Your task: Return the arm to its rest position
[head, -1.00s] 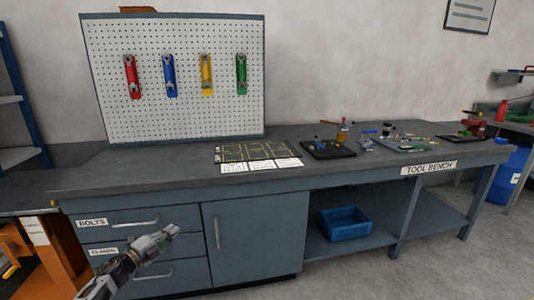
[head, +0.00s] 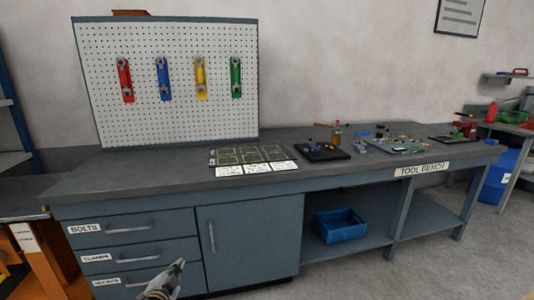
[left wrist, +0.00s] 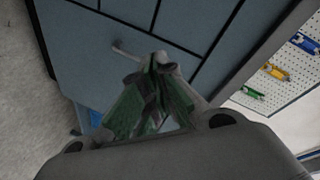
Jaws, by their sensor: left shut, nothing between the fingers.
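My left gripper (head: 178,268) is low in the head view, in front of the bench drawers and below the worktop. It is shut with nothing held. In the left wrist view its closed fingers (left wrist: 155,85) point toward the grey cabinet front (left wrist: 110,20), with a drawer or door handle behind them. I cannot tell the exact gap to the cabinet. Most of the left arm is below the frame. My right gripper is not in view.
The tool bench (head: 120,172) has labelled drawers and a cupboard door (head: 250,240). A pegboard (head: 215,110) with coloured tools stands behind. A blue bin (head: 341,232) sits on the lower shelf. An orange cabinet (head: 45,262) is at left.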

